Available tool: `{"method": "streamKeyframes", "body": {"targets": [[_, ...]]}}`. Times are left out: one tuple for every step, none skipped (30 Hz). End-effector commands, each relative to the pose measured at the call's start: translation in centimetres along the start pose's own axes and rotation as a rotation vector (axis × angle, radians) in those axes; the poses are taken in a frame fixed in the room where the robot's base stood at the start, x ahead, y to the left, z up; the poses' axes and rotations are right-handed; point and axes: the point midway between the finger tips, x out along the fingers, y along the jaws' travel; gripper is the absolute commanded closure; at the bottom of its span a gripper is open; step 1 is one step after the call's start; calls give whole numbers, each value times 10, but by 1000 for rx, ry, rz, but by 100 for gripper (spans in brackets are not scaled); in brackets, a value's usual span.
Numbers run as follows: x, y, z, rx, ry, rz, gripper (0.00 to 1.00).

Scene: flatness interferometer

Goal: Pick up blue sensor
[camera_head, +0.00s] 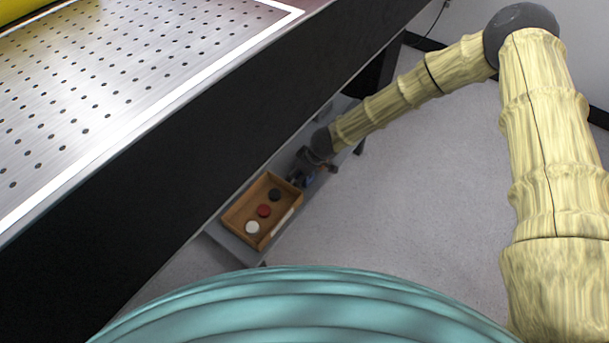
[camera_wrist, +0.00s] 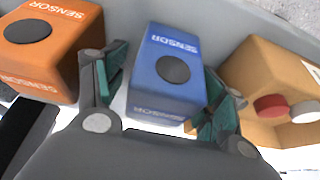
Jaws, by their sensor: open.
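The blue sensor (camera_wrist: 168,68) is a blue box with a dark round disc and white SENSOR lettering. In the wrist view it stands between the two open fingers of my gripper (camera_wrist: 163,92), with a finger on either side. I cannot tell whether either finger touches it. In the head view my gripper (camera_head: 313,178) is low over the grey shelf, just beyond the wooden tray, and a small patch of blue (camera_head: 308,181) shows beside it. Most of the sensor is hidden there by the gripper.
An orange sensor (camera_wrist: 62,50) stands close left of my gripper in the wrist view. A wooden tray (camera_head: 232,213) with black, red and white round pieces lies on the grey shelf (camera_head: 228,240). The large perforated table (camera_head: 130,75) with its dark side rises beside the shelf.

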Motion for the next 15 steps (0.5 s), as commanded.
{"method": "streamKeyframes", "body": {"targets": [[0,0,0,0,0,0,30],[0,0,0,0,0,0,30],[0,0,0,0,0,0,34],[0,0,0,0,0,0,39],[0,0,0,0,0,0,45],[0,0,0,0,0,0,52],[0,0,0,0,0,0,58],[0,0,0,0,0,0,63],[0,0,0,0,0,0,70],[0,0,0,0,0,0,76],[0,0,0,0,0,0,81],[0,0,0,0,0,0,86],[-1,0,-1,0,1,0,86],[-1,0,-1,0,1,0,86],[-1,0,-1,0,1,0,86]]}}
